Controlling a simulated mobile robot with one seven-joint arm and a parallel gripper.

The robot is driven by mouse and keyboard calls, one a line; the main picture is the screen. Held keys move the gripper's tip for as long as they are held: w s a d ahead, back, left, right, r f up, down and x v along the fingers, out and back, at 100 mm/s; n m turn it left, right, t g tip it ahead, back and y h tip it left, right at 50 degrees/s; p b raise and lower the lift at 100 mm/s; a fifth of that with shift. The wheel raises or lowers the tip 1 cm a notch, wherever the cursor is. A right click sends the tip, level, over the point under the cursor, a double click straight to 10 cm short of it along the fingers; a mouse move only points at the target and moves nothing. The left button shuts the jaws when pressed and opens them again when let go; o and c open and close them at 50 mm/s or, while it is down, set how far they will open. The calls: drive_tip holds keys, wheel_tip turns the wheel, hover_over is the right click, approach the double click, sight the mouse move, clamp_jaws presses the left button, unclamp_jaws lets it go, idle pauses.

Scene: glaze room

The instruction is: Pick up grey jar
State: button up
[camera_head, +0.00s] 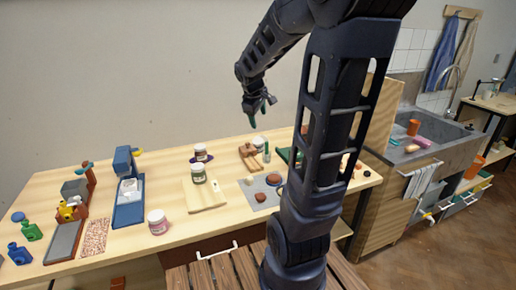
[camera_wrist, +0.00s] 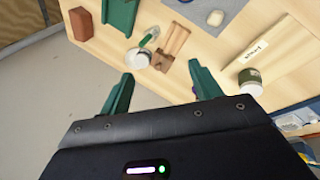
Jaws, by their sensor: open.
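A pale grey-white jar (camera_head: 258,143) stands toward the back of the table, behind a small wooden piece; it looks like the grey jar. It also shows in the wrist view (camera_wrist: 138,60), just beyond and slightly left of the middle between my fingertips. My gripper (camera_head: 263,104) hangs above the back of the table, over that jar and apart from it. In the wrist view my gripper (camera_wrist: 161,76) has its two green fingers spread with nothing between them.
A wooden tool (camera_head: 249,156) and a green-handled item (camera_head: 267,152) stand close to the jar. A sink (camera_head: 440,130) is at right.

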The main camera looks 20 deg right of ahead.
drive_tip(key=w+d+f+n, duration=0.4)
drive_tip(key=w+f+n, duration=0.3)
drive_tip(key=w, duration=0.6)
drive_tip(key=n+h, duration=0.1)
drive_tip(key=n, duration=0.2)
approach(258, 141)
wheel_tip(258, 141, down, 2)
drive_tip(key=w, duration=0.1)
drive_tip(key=shift+d+x, duration=0.2)
drive_tip(key=shift+x, duration=2.65)
drive_tip(key=shift+d+x, duration=0.15)
drive_tip(key=shift+x, duration=2.7)
drive_tip(key=shift+r, duration=0.15)
drive_tip(key=c, duration=0.9)
drive_tip(key=shift+r, duration=0.15)
